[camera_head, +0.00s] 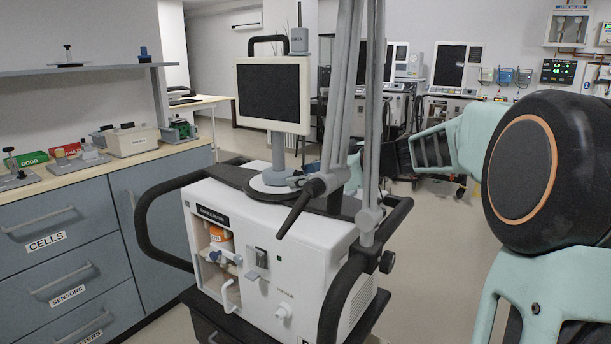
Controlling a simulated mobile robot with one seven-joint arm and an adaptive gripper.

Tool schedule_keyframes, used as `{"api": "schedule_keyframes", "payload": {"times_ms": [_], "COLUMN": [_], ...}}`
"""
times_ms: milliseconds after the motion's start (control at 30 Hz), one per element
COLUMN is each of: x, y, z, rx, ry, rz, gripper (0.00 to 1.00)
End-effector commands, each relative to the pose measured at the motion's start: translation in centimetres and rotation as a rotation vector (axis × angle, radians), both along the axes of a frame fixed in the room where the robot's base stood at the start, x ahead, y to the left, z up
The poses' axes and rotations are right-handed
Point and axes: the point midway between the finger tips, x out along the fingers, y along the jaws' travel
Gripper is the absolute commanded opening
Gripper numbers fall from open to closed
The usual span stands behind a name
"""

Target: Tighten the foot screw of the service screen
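The service screen (273,93) is a dark panel in a cream frame. It stands upright on a grey post (278,150) with a round foot (268,190) on top of the white ventilator (262,262). Small dark and bluish parts (297,181) sit at the right side of the foot; I cannot tell which one is the foot screw. My mint-green arm reaches in from the right. My gripper (388,158) is dark and lies behind the grey poles, right of the foot. Its fingertips are mostly hidden, so its opening and any contact are unclear.
Grey poles (368,110) and a black lever (300,208) stand in front of the foot's right side. Black handles (150,215) flank the ventilator. A counter (110,172) with small fixtures and red and green boxes is at left. More ventilators (450,85) stand behind.

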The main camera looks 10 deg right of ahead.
Motion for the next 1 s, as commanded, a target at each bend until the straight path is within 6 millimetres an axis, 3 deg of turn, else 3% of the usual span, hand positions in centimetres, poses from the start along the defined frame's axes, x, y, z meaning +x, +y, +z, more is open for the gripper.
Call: {"api": "schedule_keyframes", "payload": {"times_ms": [100,433,1000], "x": [-0.01,-0.03,0.13], "y": [-0.01,-0.03,-0.14], "z": [0.01,0.01,0.07], "rx": [0.000,0.000,0.120], "ry": [0.000,0.000,0.117], "rz": [0.000,0.000,0.001], "gripper": [0.36,0.00,0.00]}}
